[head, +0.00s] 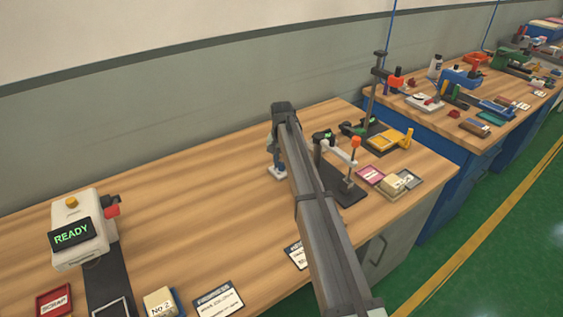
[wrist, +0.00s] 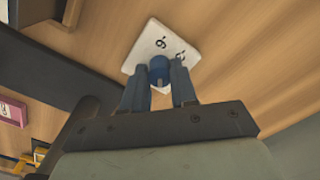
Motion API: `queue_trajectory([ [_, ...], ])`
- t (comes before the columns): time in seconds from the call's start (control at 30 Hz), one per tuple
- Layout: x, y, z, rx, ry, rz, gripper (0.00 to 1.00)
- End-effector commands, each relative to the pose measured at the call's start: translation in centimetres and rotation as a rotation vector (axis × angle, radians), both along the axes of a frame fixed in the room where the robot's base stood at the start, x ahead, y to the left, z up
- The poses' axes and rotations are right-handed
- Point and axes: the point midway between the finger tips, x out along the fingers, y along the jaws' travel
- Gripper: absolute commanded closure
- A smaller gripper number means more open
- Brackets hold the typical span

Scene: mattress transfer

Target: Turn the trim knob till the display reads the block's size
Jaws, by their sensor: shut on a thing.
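The blue trim knob (wrist: 159,72) stands on a white plate (wrist: 148,45) with dark marks. My gripper (wrist: 160,66) is shut on the knob, one finger on each side. In the head view the plate (head: 278,174) shows below my gripper (head: 277,163), and the knob cannot be made out. A white machine (head: 75,214) at the left has a display (head: 72,234) reading READY in green. Another small display (head: 326,135), partly behind my arm, glows green but is too small to read. A cream block (head: 160,302) marked No 2 sits at the front edge.
A red SCRAP tray (head: 54,301) and a label card (head: 219,298) lie in front. Right of my arm are a clamp with a red-orange tip (head: 356,142), a pink tray (head: 370,176), cream blocks (head: 392,184) and a yellow tray (head: 388,140). The bench's middle is clear.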

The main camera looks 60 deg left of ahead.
Motion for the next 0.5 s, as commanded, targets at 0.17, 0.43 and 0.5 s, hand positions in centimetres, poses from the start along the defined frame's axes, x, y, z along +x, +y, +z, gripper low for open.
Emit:
queue_trajectory([
  [0.17,0.02,0.02,0.03,0.0,0.0,-0.053,1.0],
  [0.43,0.02,0.02,0.04,0.001,-0.001,-0.077,1.0],
  [0.5,0.02,0.02,0.04,0.001,-0.001,-0.078,1.0],
])
